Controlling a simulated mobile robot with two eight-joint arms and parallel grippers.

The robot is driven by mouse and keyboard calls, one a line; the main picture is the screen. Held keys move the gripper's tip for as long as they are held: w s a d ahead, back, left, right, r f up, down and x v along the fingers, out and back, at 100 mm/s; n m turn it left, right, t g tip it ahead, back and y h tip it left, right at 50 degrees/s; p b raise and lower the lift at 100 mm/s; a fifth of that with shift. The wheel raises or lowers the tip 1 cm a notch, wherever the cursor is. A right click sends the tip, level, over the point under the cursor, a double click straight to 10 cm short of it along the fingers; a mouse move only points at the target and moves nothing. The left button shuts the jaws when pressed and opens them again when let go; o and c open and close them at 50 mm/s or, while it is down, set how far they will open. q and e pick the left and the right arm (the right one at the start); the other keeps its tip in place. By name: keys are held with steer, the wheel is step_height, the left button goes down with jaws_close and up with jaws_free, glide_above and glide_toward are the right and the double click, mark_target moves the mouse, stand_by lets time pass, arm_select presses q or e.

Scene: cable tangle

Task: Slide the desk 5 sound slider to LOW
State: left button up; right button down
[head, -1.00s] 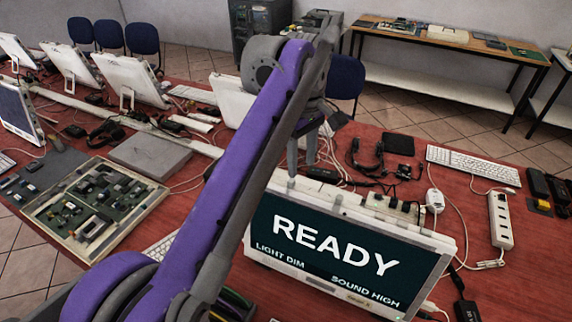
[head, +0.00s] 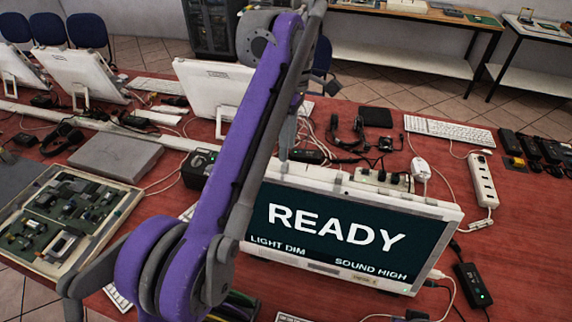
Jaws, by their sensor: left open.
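A white-framed monitor (head: 350,238) stands on the red table. Its dark screen reads READY, LIGHT DIM and SOUND HIGH. I cannot make out the sound slider or a desk 5 label; the area behind the monitor is partly hidden. My left gripper (head: 290,148) points down just behind the monitor's top left corner. It is open, with nothing seen between its fingers, and its purple arm hides part of the table. My right gripper is not in view.
A socket block (head: 384,181) with plugs sits behind the monitor. A white power strip (head: 483,180), a white keyboard (head: 449,131) and a black adapter (head: 472,284) lie at right. A circuit board case (head: 72,213) lies at left. Loose cables cross the table.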

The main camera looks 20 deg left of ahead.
mark_target(286, 164)
arm_select(q)
steer(key=shift+b+x, duration=0.4)
steer(key=shift+x, duration=1.8)
steer(key=shift+w, duration=0.1)
steer(key=shift+c, duration=0.3)
jaws_close()
